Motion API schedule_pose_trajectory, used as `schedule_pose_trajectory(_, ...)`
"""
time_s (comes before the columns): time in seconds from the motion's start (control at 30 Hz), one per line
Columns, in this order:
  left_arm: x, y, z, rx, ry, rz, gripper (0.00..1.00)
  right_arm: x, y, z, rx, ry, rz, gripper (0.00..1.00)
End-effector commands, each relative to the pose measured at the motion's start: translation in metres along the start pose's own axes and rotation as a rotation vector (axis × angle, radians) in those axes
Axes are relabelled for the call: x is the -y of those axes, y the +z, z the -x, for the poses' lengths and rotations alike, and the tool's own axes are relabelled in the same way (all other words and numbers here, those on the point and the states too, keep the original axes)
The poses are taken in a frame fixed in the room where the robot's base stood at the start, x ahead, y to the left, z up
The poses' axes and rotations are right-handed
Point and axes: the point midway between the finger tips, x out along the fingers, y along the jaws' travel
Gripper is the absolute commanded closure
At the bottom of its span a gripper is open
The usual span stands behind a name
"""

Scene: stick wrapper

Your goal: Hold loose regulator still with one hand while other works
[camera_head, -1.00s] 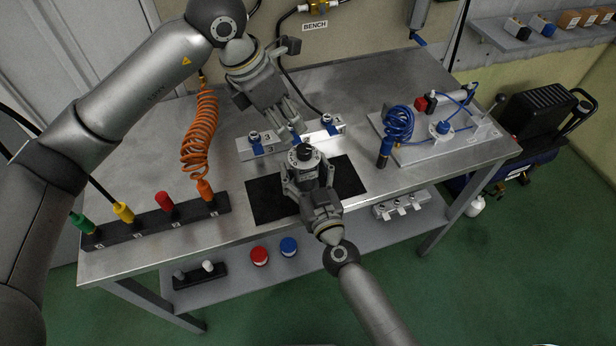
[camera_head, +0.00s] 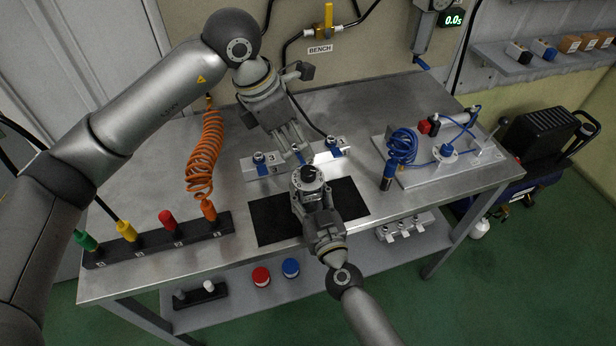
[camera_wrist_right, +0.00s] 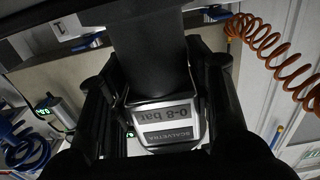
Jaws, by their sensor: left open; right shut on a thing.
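The regulator (camera_head: 309,180) has a grey body and a dark round knob. It stands upright over the front of the bench, near the black mat (camera_head: 268,222). My right gripper (camera_head: 313,198) is shut on it from the front. In the right wrist view the regulator's label (camera_wrist_right: 168,125) reads "0-8 bar" between my dark fingers. My left gripper (camera_head: 300,152) is open just behind the regulator, pointing down at it. A small blue part shows by its fingertips; I cannot tell whether they touch it.
A metal bracket strip (camera_head: 250,168) with blue-marked fittings lies behind. An orange coiled hose (camera_head: 204,150) and a rack of coloured plugs (camera_head: 130,250) are at left. A board with a blue coil (camera_head: 402,145) is at right. The back right bench top is clear.

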Motion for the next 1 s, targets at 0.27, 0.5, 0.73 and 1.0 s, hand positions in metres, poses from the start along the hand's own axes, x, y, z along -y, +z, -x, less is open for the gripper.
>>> schedule_pose_trajectory(0.27,0.001,0.020,0.001,-0.115,-0.049,-0.464,0.49,0.001,0.000,0.000,0.000,-0.001,0.000,0.93)
schedule_pose_trajectory(0.5,-0.001,0.034,0.007,-0.213,-0.122,-0.876,0.49,0.000,0.000,0.000,0.001,-0.001,0.000,0.93)
schedule_pose_trajectory(0.73,-0.003,0.041,0.013,-0.267,-0.182,-1.123,0.49,0.000,0.000,0.000,0.001,-0.001,0.000,0.93)
schedule_pose_trajectory(1.0,-0.003,0.038,0.003,-0.280,-0.204,-1.192,0.49,0.000,0.001,0.000,0.001,0.000,0.000,0.93)
